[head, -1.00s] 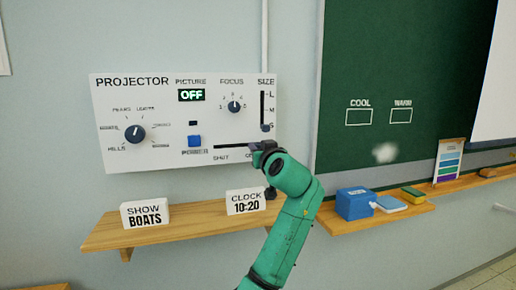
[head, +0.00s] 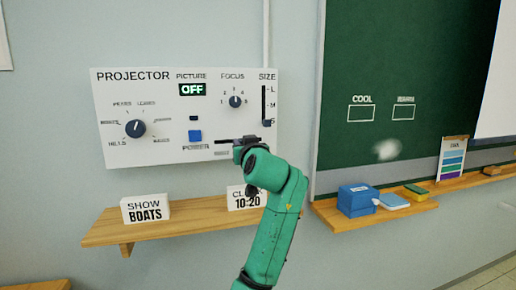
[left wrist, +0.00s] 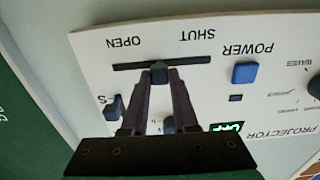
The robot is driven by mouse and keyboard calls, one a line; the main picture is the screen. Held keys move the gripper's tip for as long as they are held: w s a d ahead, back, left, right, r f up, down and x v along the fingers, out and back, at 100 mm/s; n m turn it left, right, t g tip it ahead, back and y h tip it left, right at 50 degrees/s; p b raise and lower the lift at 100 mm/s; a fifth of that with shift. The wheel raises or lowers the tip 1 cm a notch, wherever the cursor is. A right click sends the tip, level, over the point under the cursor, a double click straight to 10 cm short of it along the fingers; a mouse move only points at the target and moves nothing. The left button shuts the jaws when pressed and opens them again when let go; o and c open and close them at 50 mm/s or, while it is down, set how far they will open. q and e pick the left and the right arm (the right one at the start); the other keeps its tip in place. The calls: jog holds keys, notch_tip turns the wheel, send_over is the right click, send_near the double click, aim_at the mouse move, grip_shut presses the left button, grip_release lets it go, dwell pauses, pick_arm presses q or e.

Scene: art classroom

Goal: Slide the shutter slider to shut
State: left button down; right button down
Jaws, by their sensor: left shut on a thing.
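The white projector panel (head: 150,90) is on the wall, and its shutter slot runs along the lower right. In the left wrist view, which is upside down, the dark shutter slider (left wrist: 158,70) sits near the middle of its slot (left wrist: 195,61), between the OPEN label (left wrist: 125,42) and the SHUT label (left wrist: 196,36). My left gripper (head: 243,146) is shut on the slider; its two fingers (left wrist: 158,80) stand on either side of the knob. In the head view the gripper hides the slider. My right gripper is not in view.
The blue power button (head: 195,136) and the size slider (head: 267,122) are close to my gripper. Below, a wooden shelf (head: 105,232) holds the SHOW BOATS block (head: 146,210) and the clock block (head: 240,200). The picture display (head: 193,89) reads OFF.

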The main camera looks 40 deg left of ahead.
aim_at(220, 140)
pick_arm(q)
jog(key=s+a, duration=0.1)
jog(key=s, duration=0.1)
jog(key=s+a, duration=0.2)
jog(key=shift+s, duration=0.25)
jog(key=shift+w, duration=0.1)
jog(key=c, duration=0.7)
grip_release()
jog(key=shift+a, duration=0.1)
jog(key=shift+s, duration=0.25)
jog(key=b+v, duration=0.3)
jog(key=v, duration=1.1)
jog(key=shift+s+d, duration=0.15)
jog(key=shift+d, duration=0.05)
